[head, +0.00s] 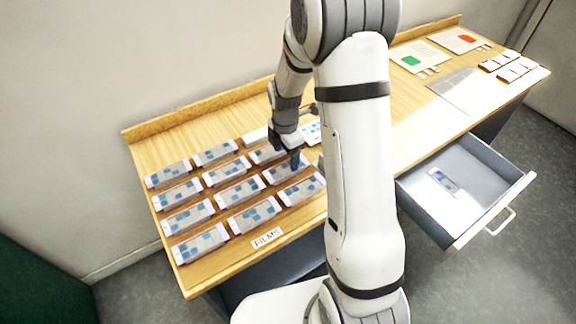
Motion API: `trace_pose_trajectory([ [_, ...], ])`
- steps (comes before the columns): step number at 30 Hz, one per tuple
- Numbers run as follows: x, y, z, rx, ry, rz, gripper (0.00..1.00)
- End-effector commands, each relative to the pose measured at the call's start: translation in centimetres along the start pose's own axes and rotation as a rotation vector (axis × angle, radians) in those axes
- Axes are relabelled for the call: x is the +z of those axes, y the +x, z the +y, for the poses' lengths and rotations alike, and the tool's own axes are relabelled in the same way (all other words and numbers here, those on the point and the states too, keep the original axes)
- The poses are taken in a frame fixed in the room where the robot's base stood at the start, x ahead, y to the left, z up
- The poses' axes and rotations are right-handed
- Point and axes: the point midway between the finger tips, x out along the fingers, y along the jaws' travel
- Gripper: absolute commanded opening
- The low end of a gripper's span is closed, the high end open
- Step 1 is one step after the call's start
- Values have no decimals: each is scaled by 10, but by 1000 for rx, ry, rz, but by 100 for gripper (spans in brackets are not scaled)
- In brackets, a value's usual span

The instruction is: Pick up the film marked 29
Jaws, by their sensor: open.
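Several films (183,193) stand in rows on the left part of the wooden table, pale blocks with blue and grey patches on top. Their numbers are too small to read, so I cannot tell which is marked 29. My gripper (292,163) is open and points down over the right side of the rows, close to a film (283,173). I cannot tell if it touches that film. My arm hides some of the table behind it, and a film (312,131) is partly hidden beside it.
A "FILMS" label (267,238) lies at the table's front edge. Sheets with a green patch (411,61) and a red patch (467,39), and small cards (508,66), lie at the far right.

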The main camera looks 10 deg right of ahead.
Motion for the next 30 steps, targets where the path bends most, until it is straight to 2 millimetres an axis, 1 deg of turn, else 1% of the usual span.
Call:
trace_pose_trajectory([
  [1,0,8,-4,-7,1,2,73],
  [3,0,19,-5,-5,1,2,73],
  [6,0,30,-4,-3,1,1,73],
  [9,0,34,-4,-2,2,1,73],
  [15,1,35,-4,-1,2,0,73],
  [17,1,35,-4,-1,3,0,69],
  [30,1,35,-4,-1,3,0,33],
])
